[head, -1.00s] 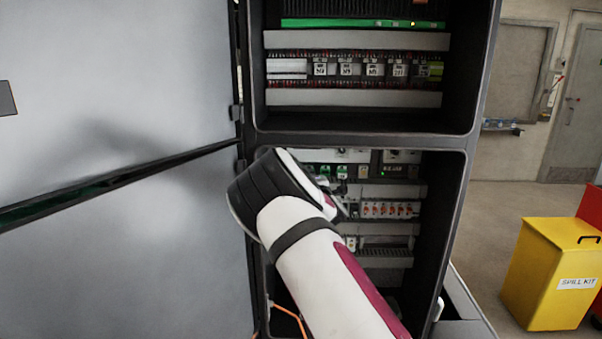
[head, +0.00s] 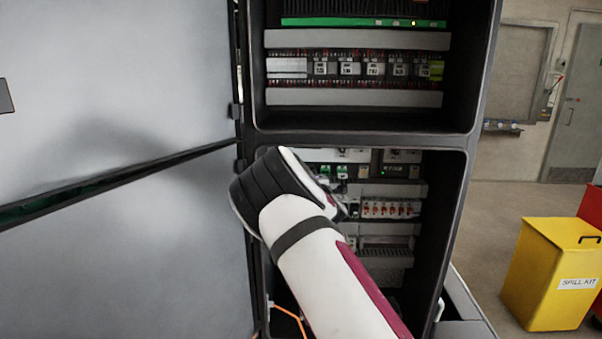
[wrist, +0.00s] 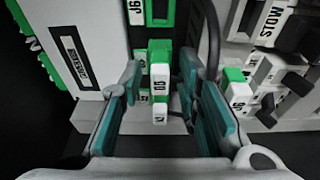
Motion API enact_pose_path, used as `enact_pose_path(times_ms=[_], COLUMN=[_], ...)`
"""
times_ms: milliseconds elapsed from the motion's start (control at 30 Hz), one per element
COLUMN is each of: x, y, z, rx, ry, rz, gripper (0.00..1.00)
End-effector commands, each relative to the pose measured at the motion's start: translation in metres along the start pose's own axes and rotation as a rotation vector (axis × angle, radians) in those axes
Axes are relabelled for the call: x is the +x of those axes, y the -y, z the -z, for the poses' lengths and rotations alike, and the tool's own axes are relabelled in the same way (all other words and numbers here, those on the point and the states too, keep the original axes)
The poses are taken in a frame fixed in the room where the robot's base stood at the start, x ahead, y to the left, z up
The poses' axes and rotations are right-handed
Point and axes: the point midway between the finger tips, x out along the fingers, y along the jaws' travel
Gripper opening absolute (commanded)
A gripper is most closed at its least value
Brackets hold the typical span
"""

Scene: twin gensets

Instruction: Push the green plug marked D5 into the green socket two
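In the wrist view, a green and white plug (wrist: 160,82) with a small label sits between the fingers of my gripper (wrist: 160,80). The label appears upside down, and I cannot read it surely as D5. The teal-padded fingers stand apart on both sides of the plug, with a gap visible on each side. A green-edged socket block (wrist: 157,12) with a label lies just above it in the picture. I cannot tell which socket is number two, or how deep the plug sits. In the head view my arm hides the gripper; small green parts (head: 342,172) show beside it.
A dark cable (wrist: 212,35) curves close by the right finger. A white and green labelled module (wrist: 237,92) and dark switches stand to the right. The open cabinet door (head: 120,100) is left of my arm. A yellow spill kit bin (head: 552,275) stands at right.

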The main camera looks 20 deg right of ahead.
Motion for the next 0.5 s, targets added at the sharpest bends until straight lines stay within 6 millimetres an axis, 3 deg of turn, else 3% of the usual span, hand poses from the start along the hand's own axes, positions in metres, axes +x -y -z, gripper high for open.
enact_pose_path(times_ms=[333, 500], x=[-0.002, -0.017], y=[0.001, 0.001], z=[0.0, 0.0], rx=[0.0, 0.001], ry=[0.0, 0.001], rz=[0.001, 0.002], gripper=[0.36, 0.36])
